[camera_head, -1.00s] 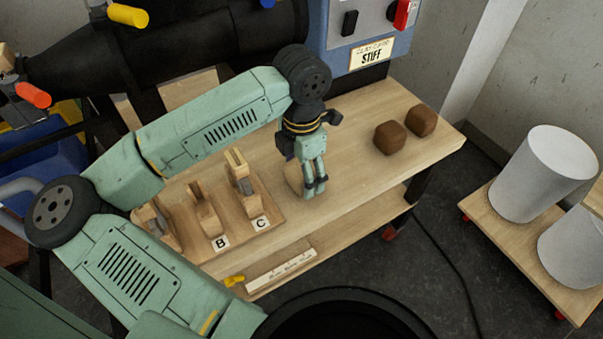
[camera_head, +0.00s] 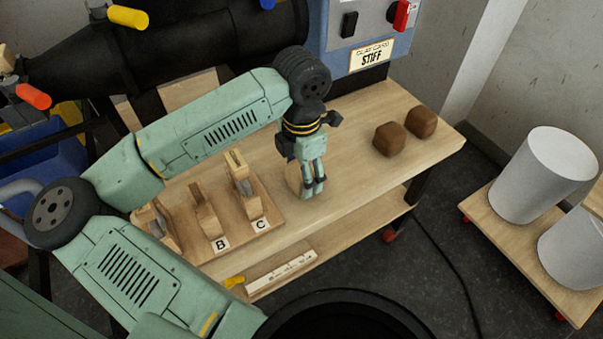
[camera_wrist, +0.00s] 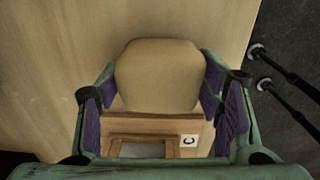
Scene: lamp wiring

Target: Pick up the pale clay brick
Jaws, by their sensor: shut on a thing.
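The pale clay brick (camera_wrist: 158,76) is a tan, rounded block between the fingers of my gripper (camera_wrist: 162,88) in the wrist view. The purple finger pads stand at its left and right sides, and the gripper is shut on it. In the head view my gripper (camera_head: 308,188) points down over the wooden table, right of the C slot. There the brick (camera_head: 293,178) is mostly hidden behind the fingers, with only a pale edge showing. I cannot tell whether it touches the table.
A wooden rack (camera_head: 262,212) with slots labelled B and C stands left of my gripper. Two brown clay bricks (camera_head: 389,139) (camera_head: 421,122) sit at the table's right. A white ruler-like strip (camera_head: 282,270) lies on the lower shelf. White cylinders (camera_head: 532,175) stand on a cart at right.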

